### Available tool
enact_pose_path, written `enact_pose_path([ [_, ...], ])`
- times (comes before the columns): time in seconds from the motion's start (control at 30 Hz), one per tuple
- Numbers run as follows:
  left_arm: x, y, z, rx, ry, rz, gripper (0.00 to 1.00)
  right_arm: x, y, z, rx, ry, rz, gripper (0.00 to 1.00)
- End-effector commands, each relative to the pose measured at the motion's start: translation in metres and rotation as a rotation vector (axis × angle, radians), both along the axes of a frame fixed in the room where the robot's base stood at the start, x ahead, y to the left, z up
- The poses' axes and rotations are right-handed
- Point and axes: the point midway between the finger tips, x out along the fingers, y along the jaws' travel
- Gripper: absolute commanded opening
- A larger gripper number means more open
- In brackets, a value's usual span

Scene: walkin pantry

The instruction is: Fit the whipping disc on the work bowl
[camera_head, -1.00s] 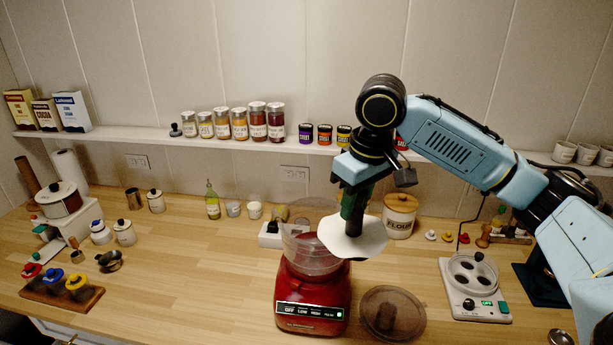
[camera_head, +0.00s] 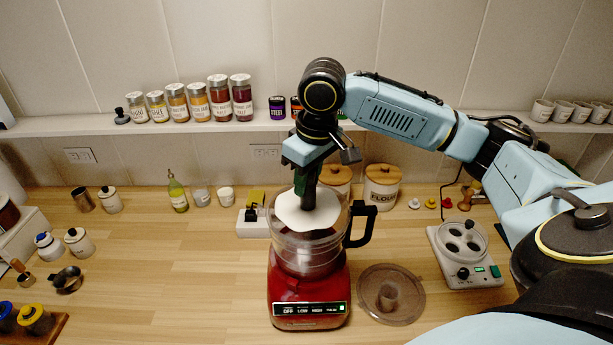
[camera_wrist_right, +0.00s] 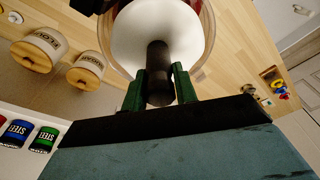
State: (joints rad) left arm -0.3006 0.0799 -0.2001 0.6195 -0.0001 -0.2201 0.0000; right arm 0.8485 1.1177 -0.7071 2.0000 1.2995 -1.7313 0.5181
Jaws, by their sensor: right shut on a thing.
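The whipping disc is a white round plate (camera_head: 292,213) with a black central stem (camera_wrist_right: 157,62). My right gripper (camera_head: 306,186) is shut on that stem; its green fingers (camera_wrist_right: 159,88) sit on either side of it in the wrist view. The clear work bowl (camera_head: 312,257) with a black handle stands on a red processor base (camera_head: 300,297). The disc is at the bowl's mouth, overlapping its upper part in the head view; I cannot tell whether it touches the rim. The bowl's inner centre is hidden behind the disc. My left gripper is out of view.
A clear round lid (camera_head: 408,297) lies on the counter right of the base. A white appliance with round wells (camera_head: 465,262) stands at right.

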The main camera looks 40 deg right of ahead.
Motion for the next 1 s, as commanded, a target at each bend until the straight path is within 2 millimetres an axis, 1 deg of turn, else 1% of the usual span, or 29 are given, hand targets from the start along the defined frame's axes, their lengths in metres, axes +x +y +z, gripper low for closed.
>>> enact_pose_path([
  [0.17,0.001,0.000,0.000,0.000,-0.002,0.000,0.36,-0.002,-0.001,0.000,0.004,0.000,0.119,0.00],
  [0.3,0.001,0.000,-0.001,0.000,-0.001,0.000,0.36,-0.002,-0.001,-0.016,0.004,0.003,0.111,0.00],
  [0.6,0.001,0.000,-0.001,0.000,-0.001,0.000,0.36,-0.002,-0.001,-0.044,0.004,0.004,0.110,0.00],
  [0.8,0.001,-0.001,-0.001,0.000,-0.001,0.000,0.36,-0.002,-0.001,-0.055,0.003,0.002,0.110,0.00],
  [1.0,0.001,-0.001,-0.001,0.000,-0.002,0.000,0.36,-0.002,0.000,-0.058,0.004,0.000,0.110,0.00],
])
